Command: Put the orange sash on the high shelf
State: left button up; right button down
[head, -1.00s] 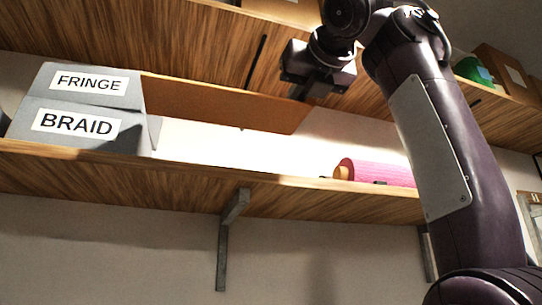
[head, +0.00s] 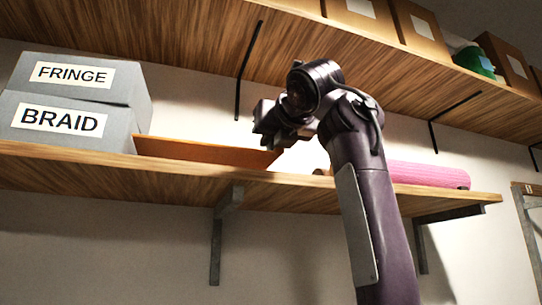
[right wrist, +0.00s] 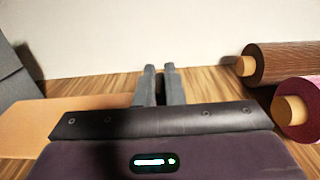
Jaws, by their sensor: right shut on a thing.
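The orange sash (head: 205,150) is a flat, stiff-looking orange strip in the head view, low along the wooden shelf (head: 150,178) and to the right of the grey boxes. I cannot tell whether it rests fully on the shelf. My right gripper (head: 277,142) is at its right end, shut on it. In the right wrist view the sash (right wrist: 70,120) reaches from the left to the gripper fingers (right wrist: 158,70), partly hidden by the gripper body. My left gripper is not in view.
Grey boxes labelled FRINGE (head: 80,78) and BRAID (head: 65,122) stand at left. A pink roll (head: 430,175) lies at right; a brown roll (right wrist: 285,62) lies beside it in the wrist view. An upper shelf (head: 370,65) with cartons and a green item (head: 474,60) hangs above.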

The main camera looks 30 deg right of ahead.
aim_at(271, 157)
jog(key=shift+f, duration=0.45)
notch_tip(271, 157, down, 2)
jog(key=shift+s+f, duration=0.1)
jog(key=shift+w, duration=0.25)
jog(key=shift+w+d+f, duration=0.15)
jog(key=shift+w+f, duration=0.05)
jog(key=shift+f, duration=0.1)
pick_arm(q)
jog(key=shift+w+r, duration=0.1)
jog(key=shift+w, duration=0.25)
jog(key=shift+s, duration=0.1)
pick_arm(e)
jog(key=shift+s, duration=0.15)
jog(key=shift+s, duration=0.1)
jog(key=c, duration=2)
grip_release()
jog(key=shift+f, duration=0.1)
pick_arm(q)
jog(key=shift+s, duration=0.2)
pick_arm(e)
jog(key=o, duration=0.5)
jog(key=shift+c, duration=0.2)
